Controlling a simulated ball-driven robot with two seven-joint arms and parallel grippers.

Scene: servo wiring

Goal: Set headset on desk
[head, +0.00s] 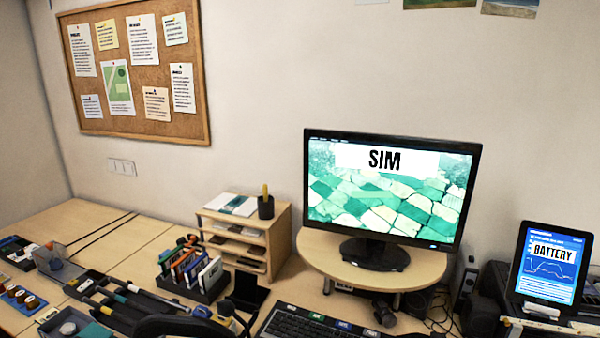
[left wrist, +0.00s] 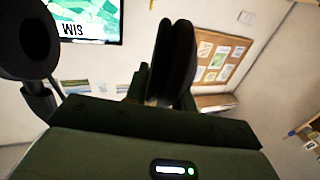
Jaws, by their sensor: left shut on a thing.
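The headset shows in the left wrist view as a black round ear cup (left wrist: 22,40) with a dark arm at the upper left, and a second dark padded part at the centre. My left gripper (left wrist: 158,88) is shut on the headset around this central part, which hides much of the contact. In the head view a dark curved shape at the bottom edge may be the headset's band; I cannot tell. The light wooden desk (head: 150,238) runs along the wall. My right gripper is not in view.
A monitor (head: 391,190) stands on a riser (head: 420,265), with a keyboard (head: 300,322) in front. A wooden shelf (head: 283,222), a card holder (head: 195,272) and tool trays (head: 130,305) crowd the left and middle. A tablet (head: 550,265) stands at the right.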

